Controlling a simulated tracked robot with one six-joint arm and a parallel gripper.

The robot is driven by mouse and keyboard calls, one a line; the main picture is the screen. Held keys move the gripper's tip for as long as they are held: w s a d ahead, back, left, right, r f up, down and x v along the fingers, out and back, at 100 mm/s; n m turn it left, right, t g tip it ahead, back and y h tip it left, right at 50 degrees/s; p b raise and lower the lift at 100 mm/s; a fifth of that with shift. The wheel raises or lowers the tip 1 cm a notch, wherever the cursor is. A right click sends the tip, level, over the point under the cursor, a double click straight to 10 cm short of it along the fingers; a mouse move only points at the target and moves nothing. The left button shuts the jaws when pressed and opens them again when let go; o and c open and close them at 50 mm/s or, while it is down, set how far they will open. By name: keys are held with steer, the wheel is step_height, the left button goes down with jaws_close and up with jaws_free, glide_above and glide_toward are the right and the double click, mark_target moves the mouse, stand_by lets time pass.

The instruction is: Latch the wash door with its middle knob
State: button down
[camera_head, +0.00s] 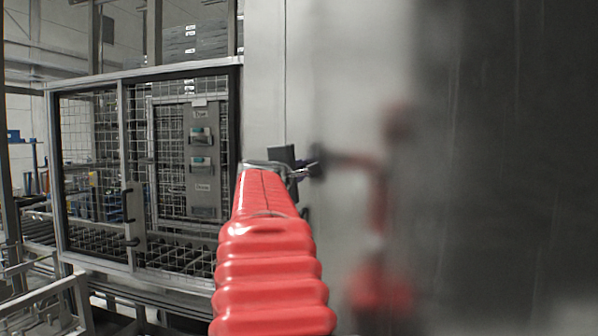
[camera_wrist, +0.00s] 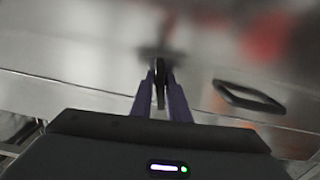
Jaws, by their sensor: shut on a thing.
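The wash door (camera_head: 352,110) is a shiny steel panel that fills the middle right of the head view; it also spans the wrist view (camera_wrist: 90,55). In the wrist view, the dark knob (camera_wrist: 160,92) stands on the door between the two purple fingers of my gripper (camera_wrist: 161,88), which is shut on it. In the head view, my gripper (camera_head: 305,170) is at the door's face, at the end of my red arm. The arm hides much of the gripper, and the knob is hard to make out there.
A dark loop handle (camera_wrist: 248,97) sits right of the knob in the wrist view. A mesh cage (camera_head: 140,170) with a control panel (camera_head: 203,150) stands left in the head view. A metal rail frame (camera_head: 40,300) is at lower left. Red blurs on the steel look like my arm's reflection.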

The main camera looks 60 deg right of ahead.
steer(key=shift+d+f, duration=0.15)
steer(key=shift+f, duration=0.15)
steer(key=c, duration=1.9)
jaws_free()
steer(key=shift+s, duration=0.1)
steer(key=shift+o, duration=0.3)
steer(key=shift+r, duration=0.1)
steer(key=shift+r, duration=0.1)
steer(key=s+a, duration=0.2)
steer(key=a, duration=1.1)
steer(key=shift+a, duration=0.4)
